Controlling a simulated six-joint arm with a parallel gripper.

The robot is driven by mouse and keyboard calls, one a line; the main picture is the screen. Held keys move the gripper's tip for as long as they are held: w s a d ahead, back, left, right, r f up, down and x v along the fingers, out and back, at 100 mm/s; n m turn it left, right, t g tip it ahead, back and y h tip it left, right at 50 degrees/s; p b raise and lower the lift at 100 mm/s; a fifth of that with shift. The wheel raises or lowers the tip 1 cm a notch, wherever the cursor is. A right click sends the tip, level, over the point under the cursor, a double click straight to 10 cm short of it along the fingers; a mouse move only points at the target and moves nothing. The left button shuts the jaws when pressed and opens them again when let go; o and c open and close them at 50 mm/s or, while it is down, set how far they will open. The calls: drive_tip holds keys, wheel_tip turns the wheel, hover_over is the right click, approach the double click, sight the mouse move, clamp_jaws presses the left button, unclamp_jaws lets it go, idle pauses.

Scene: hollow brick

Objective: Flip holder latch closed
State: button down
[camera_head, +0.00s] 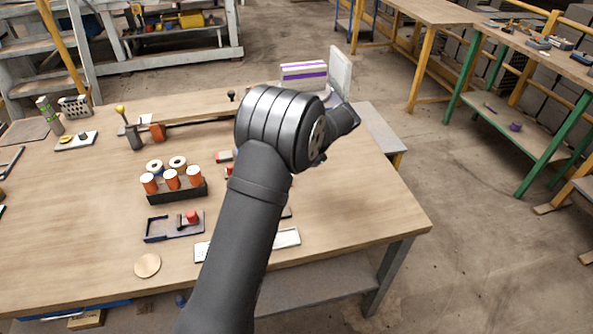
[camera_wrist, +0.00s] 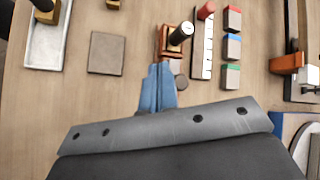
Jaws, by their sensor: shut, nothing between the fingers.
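My gripper (camera_wrist: 160,70) shows in the wrist view as two blue fingers, closed together, pointing up the picture over the wooden table. Just ahead of the fingertips stands a copper-orange bracket (camera_wrist: 167,44) with a dark, pale-topped cylinder (camera_wrist: 181,34) leaning over it. This may be the holder with its latch; I cannot tell the latch's position for sure. The fingertips look close to the bracket's near edge; whether they touch it is unclear. In the head view my arm covers the middle of the table, and my gripper is hidden there.
In the wrist view, a white strip (camera_wrist: 203,50) and coloured blocks (camera_wrist: 232,48) lie right of the bracket. A grey plate (camera_wrist: 106,54) and white tray (camera_wrist: 47,44) lie left. In the head view, a black rack (camera_head: 177,194) holds orange cylinders; a blue frame (camera_head: 157,238) lies in front.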

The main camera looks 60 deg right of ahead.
drive_tip(key=s+f+t, duration=0.1)
drive_tip(key=t, duration=0.1)
drive_tip(key=s+f+n+t, duration=0.1)
drive_tip(key=s+t, duration=0.1)
drive_tip(key=s+d+f+t+h, duration=0.1)
drive_tip(key=s, duration=0.1)
drive_tip(key=shift+d+f+n+t, duration=0.1)
drive_tip(key=shift+f+n+t, duration=0.2)
drive_tip(key=shift+f+t, duration=0.1)
drive_tip(key=s+t+h, duration=0.1)
drive_tip(key=s+h, duration=0.1)
drive_tip(key=s+d+f+t+h, duration=0.1)
drive_tip(key=s+h, duration=0.1)
drive_tip(key=s, duration=0.1)
drive_tip(key=s+d+f+t+h, duration=0.1)
drive_tip(key=s+t+h, duration=0.1)
drive_tip(key=shift+s+d+f, duration=0.15)
drive_tip(key=shift+d+f, duration=0.05)
drive_tip(key=shift+d, duration=0.05)
drive_tip(key=shift+s+d+f+h, duration=0.15)
drive_tip(key=shift+s+d+h, duration=0.05)
drive_tip(key=shift+s+h, duration=0.35)
drive_tip(key=shift+w, duration=0.1)
